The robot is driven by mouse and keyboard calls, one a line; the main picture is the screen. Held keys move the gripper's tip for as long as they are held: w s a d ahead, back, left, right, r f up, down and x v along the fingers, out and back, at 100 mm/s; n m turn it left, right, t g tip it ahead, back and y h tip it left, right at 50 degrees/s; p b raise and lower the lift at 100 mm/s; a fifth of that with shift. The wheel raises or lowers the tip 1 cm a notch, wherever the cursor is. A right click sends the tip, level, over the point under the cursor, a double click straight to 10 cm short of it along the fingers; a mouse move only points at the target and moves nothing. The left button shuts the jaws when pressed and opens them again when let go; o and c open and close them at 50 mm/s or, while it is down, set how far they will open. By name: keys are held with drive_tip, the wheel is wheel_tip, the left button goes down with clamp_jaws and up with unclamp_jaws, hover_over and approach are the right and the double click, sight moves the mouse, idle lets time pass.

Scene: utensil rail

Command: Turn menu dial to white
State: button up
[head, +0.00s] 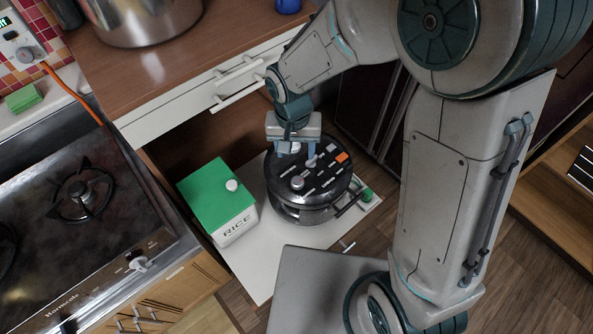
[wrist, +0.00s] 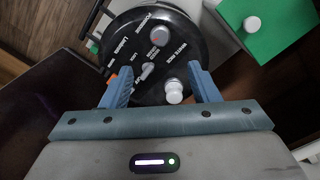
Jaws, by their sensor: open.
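The rice cooker (head: 290,212) has a round black lid panel (head: 330,190) with white lettering, an orange patch and light knobs. In the wrist view the panel (wrist: 130,35) shows a pale round knob (wrist: 174,92) between my fingers, a smaller pointed knob (wrist: 148,70) just beyond it, and a grey knob (wrist: 158,36) farther off. The lettering is too small to tell surely which knob is the menu dial or where it points. My gripper (head: 298,150) is over the panel. Its blue fingers (wrist: 158,75) are apart, with nothing held.
The cooker stands on a pulled-out white shelf (head: 262,275) beside a green-lidded rice box (head: 235,228). A white drawer front (head: 190,100) and wooden counter (head: 190,60) are above. The stove (head: 75,215) is to the left.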

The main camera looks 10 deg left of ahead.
sight(297, 180)
drive_tip(key=f, duration=0.7)
drive_tip(key=f+p, duration=0.1)
drive_tip(key=f, duration=0.5)
drive_tip(key=shift+d+f, duration=0.2)
drive_tip(key=shift+f, duration=0.15)
drive_tip(key=c, duration=1)
